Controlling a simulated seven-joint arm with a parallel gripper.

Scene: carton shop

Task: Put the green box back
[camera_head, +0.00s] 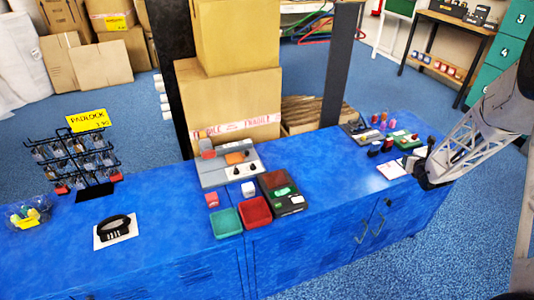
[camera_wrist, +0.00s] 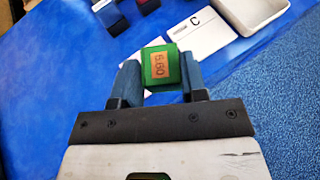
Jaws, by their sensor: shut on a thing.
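In the wrist view, the green box (camera_wrist: 148,56) has an orange label reading 6.60. It sits between the two fingers of my gripper (camera_wrist: 160,78), which is shut on it. In the head view, my gripper (camera_head: 424,168) is over the right part of the blue counter; the box cannot be made out there. Beyond the box in the wrist view lies a white card (camera_wrist: 197,36) marked C. Whether the box touches the counter is hard to tell.
Small goods and cards (camera_head: 380,127) crowd the counter's right end. A white tray (camera_wrist: 272,16) is near the card. A green tray (camera_head: 226,222), a red tray (camera_head: 255,212) and a grey machine (camera_head: 215,175) stand mid-counter. A padlock rack (camera_head: 85,160) stands left. The counter front is mostly clear.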

